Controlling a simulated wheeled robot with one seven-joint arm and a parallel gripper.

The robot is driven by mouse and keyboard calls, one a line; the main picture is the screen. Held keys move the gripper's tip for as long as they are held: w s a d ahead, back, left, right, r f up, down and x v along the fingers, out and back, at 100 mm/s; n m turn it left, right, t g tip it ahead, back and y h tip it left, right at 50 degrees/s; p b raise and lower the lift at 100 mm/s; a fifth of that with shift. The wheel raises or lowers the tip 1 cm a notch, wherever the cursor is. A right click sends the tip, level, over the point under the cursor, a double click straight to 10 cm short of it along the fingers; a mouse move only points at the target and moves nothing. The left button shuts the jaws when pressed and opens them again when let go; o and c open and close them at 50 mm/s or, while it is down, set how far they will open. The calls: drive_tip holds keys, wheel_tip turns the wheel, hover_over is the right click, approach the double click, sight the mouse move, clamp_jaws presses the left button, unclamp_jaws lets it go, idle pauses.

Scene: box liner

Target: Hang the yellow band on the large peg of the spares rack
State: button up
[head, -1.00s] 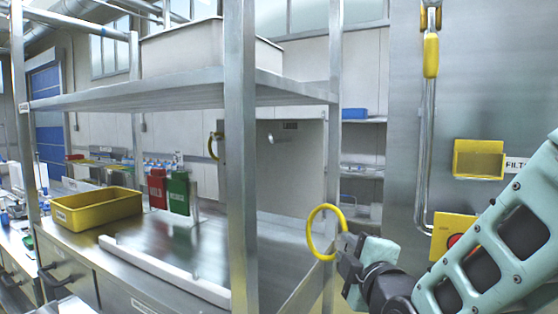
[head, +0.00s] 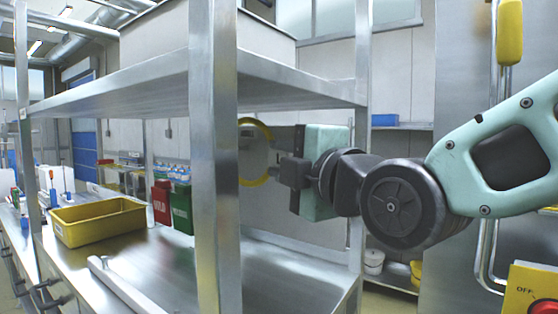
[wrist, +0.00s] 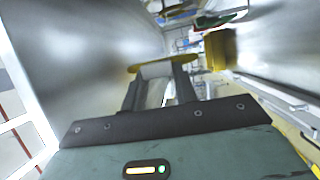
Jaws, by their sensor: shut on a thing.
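The yellow band (head: 262,181) is a thin ring held upright at the left end of my gripper (head: 275,158) in the head view. The steel shelf post hides part of its left side. In the wrist view my gripper (wrist: 160,85) has its two fingers closed in on the band (wrist: 150,68), which shows nearly edge-on across the fingertips. The grey panel (head: 310,220) of the rack lies behind the band and gripper. I cannot make out the large peg now; the post, band and gripper cover that area.
A steel shelf post (head: 217,170) stands close in front of the band, and an upper shelf (head: 290,90) runs above my gripper. A yellow bin (head: 100,222), a red box (head: 162,201) and a green box (head: 182,207) stand on the bench at left.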

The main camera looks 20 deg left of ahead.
drive_tip(key=w+d+f+p, duration=0.1)
drive_tip(key=w+d+f, duration=0.1)
drive_tip(key=w, duration=0.4)
drive_tip(key=w+d+f+p, duration=0.1)
drive_tip(key=w+d+f, duration=0.1)
drive_tip(key=w, duration=0.4)
drive_tip(key=shift+w+d+f, duration=0.15)
drive_tip(key=shift+d, duration=0.05)
idle(1.3)
idle(0.4)
drive_tip(key=o, duration=1.6)
